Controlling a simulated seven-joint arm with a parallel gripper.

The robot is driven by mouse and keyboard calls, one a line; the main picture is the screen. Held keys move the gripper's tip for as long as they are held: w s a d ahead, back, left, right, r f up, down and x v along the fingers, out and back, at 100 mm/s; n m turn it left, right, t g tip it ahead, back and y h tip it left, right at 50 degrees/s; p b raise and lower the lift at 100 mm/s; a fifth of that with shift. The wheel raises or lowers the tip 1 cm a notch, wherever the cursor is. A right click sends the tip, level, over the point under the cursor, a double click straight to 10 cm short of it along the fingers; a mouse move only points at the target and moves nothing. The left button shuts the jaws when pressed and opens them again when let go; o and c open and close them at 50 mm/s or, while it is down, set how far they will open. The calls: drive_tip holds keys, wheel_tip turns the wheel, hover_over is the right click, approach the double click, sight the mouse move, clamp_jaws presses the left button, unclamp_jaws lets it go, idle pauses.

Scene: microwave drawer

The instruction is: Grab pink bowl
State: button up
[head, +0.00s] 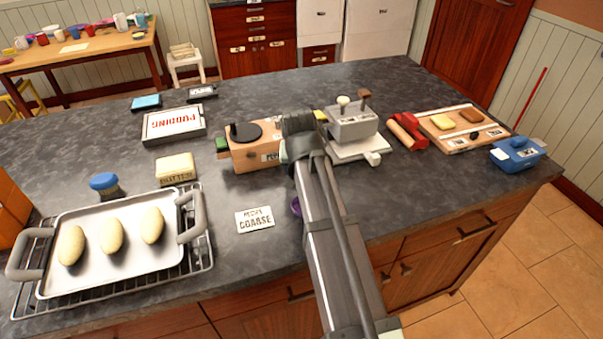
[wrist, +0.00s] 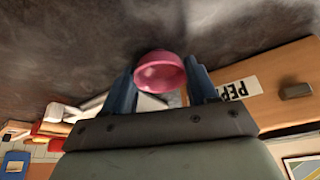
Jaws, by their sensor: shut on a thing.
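The pink bowl (wrist: 160,70) is in the wrist view, between the two blue fingers of my gripper (wrist: 163,80). My gripper is shut on it. The bowl's round opening faces partly toward the wrist camera. In the head view my arm hides the fingers. A small purple edge (head: 296,206) shows beside my arm there; I cannot tell whether it is the bowl.
A wooden grinder box (head: 255,155) and a grey machine (head: 352,125) stand close around my wrist. A card marked "coarse" (head: 255,219) lies left of my arm. A tray (head: 112,278) holds three rolls. The counter (head: 420,185) is clear at the right front.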

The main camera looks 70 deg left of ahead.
drive_tip(key=c, duration=0.3)
drive_tip(key=shift+c, duration=0.2)
